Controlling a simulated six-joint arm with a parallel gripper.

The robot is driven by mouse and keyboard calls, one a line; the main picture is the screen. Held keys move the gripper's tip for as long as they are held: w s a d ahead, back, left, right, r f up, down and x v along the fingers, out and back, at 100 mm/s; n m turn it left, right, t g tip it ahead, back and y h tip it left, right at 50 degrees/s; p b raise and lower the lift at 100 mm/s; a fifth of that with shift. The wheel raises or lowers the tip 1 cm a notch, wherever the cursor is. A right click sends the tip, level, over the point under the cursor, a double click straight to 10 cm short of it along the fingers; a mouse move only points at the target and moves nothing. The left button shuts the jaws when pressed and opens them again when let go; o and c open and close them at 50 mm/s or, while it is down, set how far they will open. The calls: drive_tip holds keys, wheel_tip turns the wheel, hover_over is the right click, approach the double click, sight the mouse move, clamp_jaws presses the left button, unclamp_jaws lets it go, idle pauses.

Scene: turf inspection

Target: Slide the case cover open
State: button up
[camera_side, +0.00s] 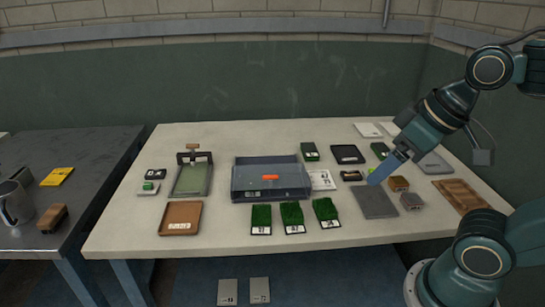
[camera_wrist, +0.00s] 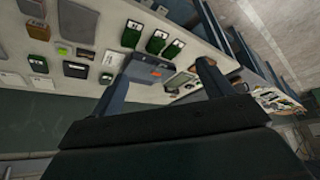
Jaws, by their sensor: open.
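The case (camera_side: 243,196) is a low, wide, dark grey-blue box in the middle of the table. Its cover (camera_side: 290,172) looks grey and see-through, with an orange handle (camera_side: 270,178) near its middle. The cover appears to lie across the case; I cannot tell how far it is slid. In the wrist view the case (camera_wrist: 140,72) shows between my fingers, with the orange handle (camera_wrist: 156,73) a small spot. My gripper (camera_side: 376,179) is open and empty, above the grey mat to the right of the case and apart from it.
Several green turf samples (camera_side: 292,216) stand close along the case's front edge. A white printed card (camera_side: 321,180) lies at its right. A green tray with a clamp (camera_side: 191,180) and a brown tray (camera_side: 180,218) are to its left. The grey mat (camera_side: 375,203) is bare.

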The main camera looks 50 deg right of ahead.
drive_tip(key=shift+w+r+n, duration=0.1)
drive_tip(key=shift+w+n, duration=0.25)
drive_tip(key=shift+n, duration=0.05)
drive_tip(key=c, duration=0.7)
drive_tip(key=shift+w+d+r+n, duration=0.1)
drive_tip(key=shift+w+n, duration=0.2)
drive_tip(key=shift+w, duration=0.05)
drive_tip(key=c, duration=0.4)
drive_tip(key=w+n, duration=0.4)
drive_tip(key=shift+w+d+r+n+g, duration=0.15)
drive_tip(key=shift+w+r+n+g, duration=0.1)
drive_tip(key=shift+n+g, duration=0.15)
clamp_jaws()
drive_tip(key=w+f+n+g+h, duration=0.1)
drive_tip(key=w+f+n, duration=0.3)
drive_tip(key=w+n, duration=0.6)
drive_tip(key=w+a+f+n+g+h, duration=0.1)
drive_tip(key=w+f+n, duration=0.4)
drive_tip(key=w+n, duration=0.5)
drive_tip(key=shift+a+f+n, duration=0.2)
drive_tip(key=shift+f+n, duration=0.05)
drive_tip(key=shift+n, duration=0.15)
